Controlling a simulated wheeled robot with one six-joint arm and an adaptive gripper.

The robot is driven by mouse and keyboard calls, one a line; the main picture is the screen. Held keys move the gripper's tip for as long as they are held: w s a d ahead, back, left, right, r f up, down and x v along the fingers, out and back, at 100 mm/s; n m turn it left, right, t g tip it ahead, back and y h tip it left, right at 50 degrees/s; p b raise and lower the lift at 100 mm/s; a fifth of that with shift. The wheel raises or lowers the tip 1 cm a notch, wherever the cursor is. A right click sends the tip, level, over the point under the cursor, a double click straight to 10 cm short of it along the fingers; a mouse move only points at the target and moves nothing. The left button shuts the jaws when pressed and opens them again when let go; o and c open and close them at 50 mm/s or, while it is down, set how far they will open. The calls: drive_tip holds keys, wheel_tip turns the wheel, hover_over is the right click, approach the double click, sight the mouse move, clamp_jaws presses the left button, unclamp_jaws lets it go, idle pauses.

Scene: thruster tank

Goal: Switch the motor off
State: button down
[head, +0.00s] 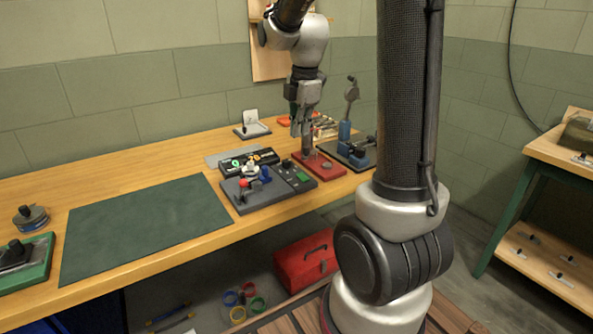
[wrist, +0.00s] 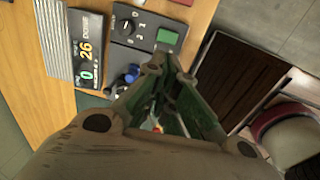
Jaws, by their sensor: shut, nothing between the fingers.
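The grey control box (head: 248,199) lies on the wooden bench. In the wrist view the control box (wrist: 118,57) carries a black rotary knob (wrist: 127,27) with printed numbers around it and a green rectangular switch (wrist: 168,37). The black display box (wrist: 87,50) beside it shows a lit green 0 and yellow 26. My gripper (head: 307,148) is shut and empty, pointing down beyond the box's right end, near a red plate (head: 328,172). In the wrist view its fingertips (wrist: 158,63) appear just below the green switch; contact cannot be told. No motor can be clearly identified.
A red-topped lever (head: 243,185) and a blue knob (head: 265,174) stand on the control box. A blue-and-grey fixture (head: 351,150) stands right of my gripper. A dark green mat (head: 145,226) leaves clear room at left. A red toolbox (head: 306,262) sits under the bench.

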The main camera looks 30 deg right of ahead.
sight(297, 179)
idle(0.3)
drive_tip(key=f, duration=0.4)
drive_tip(key=w+f, duration=0.1)
drive_tip(key=f, duration=0.9)
drive_tip(key=shift+w, duration=0.35)
drive_tip(key=shift+f, duration=0.3)
drive_tip(key=shift+s, duration=0.15)
